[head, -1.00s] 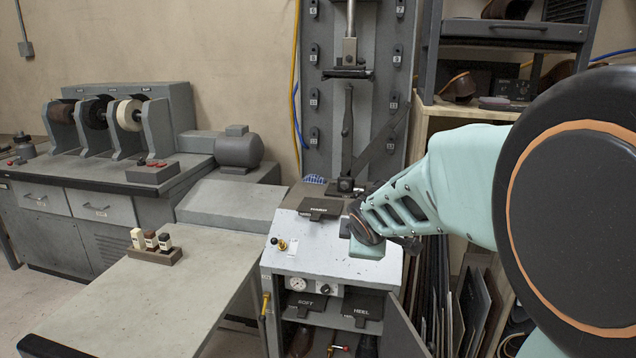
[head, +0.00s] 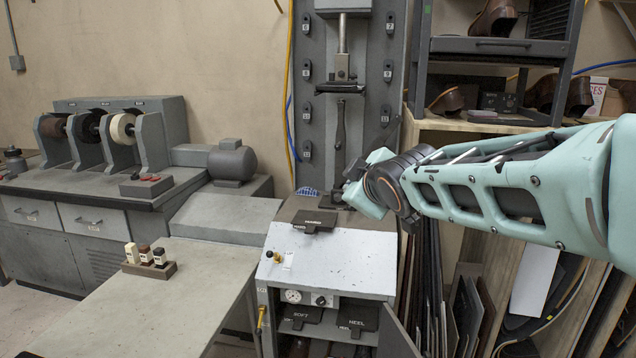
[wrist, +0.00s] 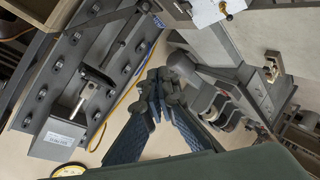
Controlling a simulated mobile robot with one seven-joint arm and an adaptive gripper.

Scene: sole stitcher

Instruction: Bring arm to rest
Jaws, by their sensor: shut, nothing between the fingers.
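My arm (head: 490,190) reaches in from the right in the head view, its wrist in front of the tall grey column beside the sole stitcher station. My gripper (wrist: 163,78) shows in the wrist view as dark blue ribbed fingers with their tips together and nothing between them. In the head view the fingers are mostly hidden by the wrist. The gripper is in the air, apart from the things around it as far as I can tell.
A grey cabinet (head: 330,262) with a sloped top, gauge and knobs stands below my wrist. A bench (head: 160,305) with small bottles (head: 146,255) is at the left. Grinding wheels (head: 122,127) are behind it. Shelves with shoes (head: 495,18) and leaning sheets are at the right.

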